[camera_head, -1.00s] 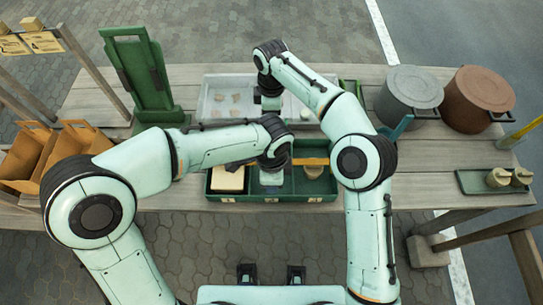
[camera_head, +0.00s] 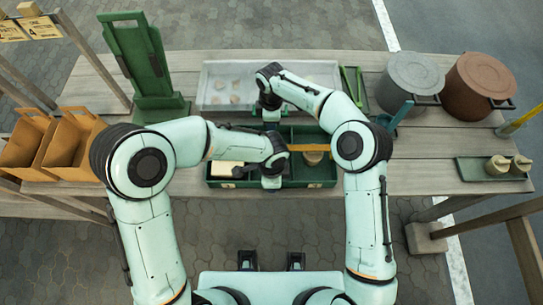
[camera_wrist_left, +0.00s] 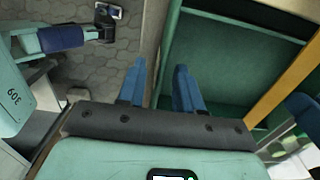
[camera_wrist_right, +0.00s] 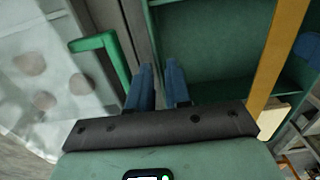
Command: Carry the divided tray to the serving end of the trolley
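The divided tray (camera_head: 214,182) is a green open box with several compartments, on the near side of the trolley. My left gripper (camera_head: 272,186) is at its near wall. In the left wrist view its blue fingers (camera_wrist_left: 160,75) stand apart, one on each side of that wall. My right gripper (camera_head: 270,118) is at the tray's far wall. In the right wrist view its fingers (camera_wrist_right: 159,75) stand close together on either side of the wall; whether they press it is unclear. A yellow bar (camera_head: 312,148) crosses above the tray. A cream block (camera_head: 226,169) and a round item (camera_head: 313,158) are inside.
A metal tray (camera_head: 212,100) with pale rounds stands behind. Bare planks (camera_head: 430,155) lie right, before a small tray (camera_head: 490,178).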

